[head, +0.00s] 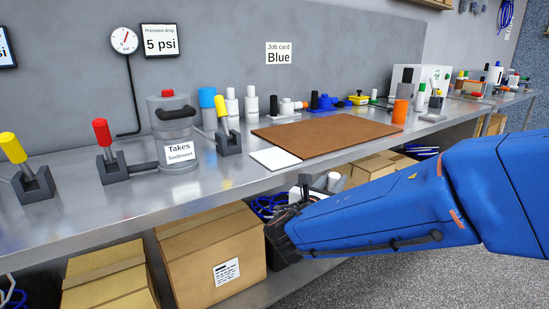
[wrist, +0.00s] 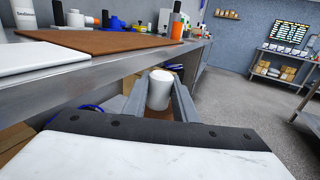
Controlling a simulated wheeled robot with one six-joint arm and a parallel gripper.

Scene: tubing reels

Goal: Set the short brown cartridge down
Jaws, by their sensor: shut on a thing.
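My gripper (wrist: 159,92) is shut on a short, plain white cylinder (wrist: 160,88), held upright between the two grey fingers in the wrist view. In the head view my gripper (head: 318,186) is low, in front of the bench's front edge, and the white cylinder (head: 333,181) shows at its tip. I cannot make out a brown cartridge in either view. The brown mat (head: 325,135) lies on the bench, beyond and above my gripper, with a white square plate (head: 274,159) at its left front corner.
The metal bench (head: 80,225) has a front edge close to my gripper. A "Takes Sediment" canister (head: 176,135) and yellow- and red-handled valves stand left. Bottles and an orange cylinder (head: 400,112) stand behind and right of the mat. Cardboard boxes (head: 210,255) sit below. The mat is bare.

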